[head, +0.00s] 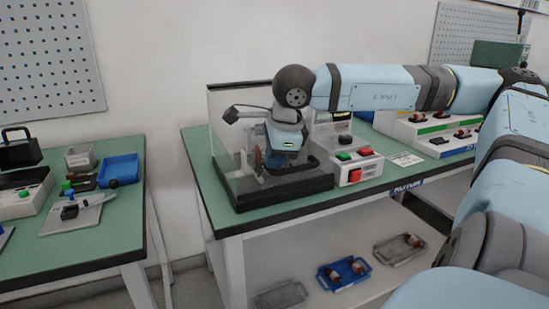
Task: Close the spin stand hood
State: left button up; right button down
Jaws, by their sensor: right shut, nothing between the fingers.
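The spin stand has a black base (235,200) at the left front corner of the right-hand green bench. Clear hood panels (222,130) with a dark top edge rise over its left and back sides. My arm covers much of the stand, so I cannot tell how far the hood is open. My right gripper (264,168) points down over the stand, shut and empty, in front of the clear panels. I cannot tell whether it touches the hood. My left gripper is not in view.
A control box (357,168) with red and green buttons stands right of the stand. Trays with parts (344,272) lie on the lower shelf. A second green bench at left holds a blue bin (118,169) and fixtures. A gap separates the benches.

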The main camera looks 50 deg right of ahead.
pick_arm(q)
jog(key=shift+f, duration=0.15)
pick_arm(e)
jog(key=shift+s+a+f+g, duration=0.15)
jog(key=shift+s+f, duration=0.05)
jog(key=shift+f, duration=0.25)
jog(key=shift+s+a+f+g, duration=0.15)
jog(key=shift+s+f, duration=0.05)
jog(key=shift+f, duration=0.2)
notch_tip(320, 180, up, 5)
jog(key=d+p, duration=0.1)
jog(key=p, duration=0.2)
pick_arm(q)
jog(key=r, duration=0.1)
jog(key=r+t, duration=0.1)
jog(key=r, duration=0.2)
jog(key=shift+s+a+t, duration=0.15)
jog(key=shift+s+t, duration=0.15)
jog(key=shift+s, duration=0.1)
pick_arm(e)
jog(key=s+a+r, duration=0.3)
jog(key=s+r, duration=0.1)
jog(key=s, duration=0.4)
jog(key=shift+r, duration=0.2)
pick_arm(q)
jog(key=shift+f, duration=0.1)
pick_arm(e)
jog(key=shift+a, duration=0.1)
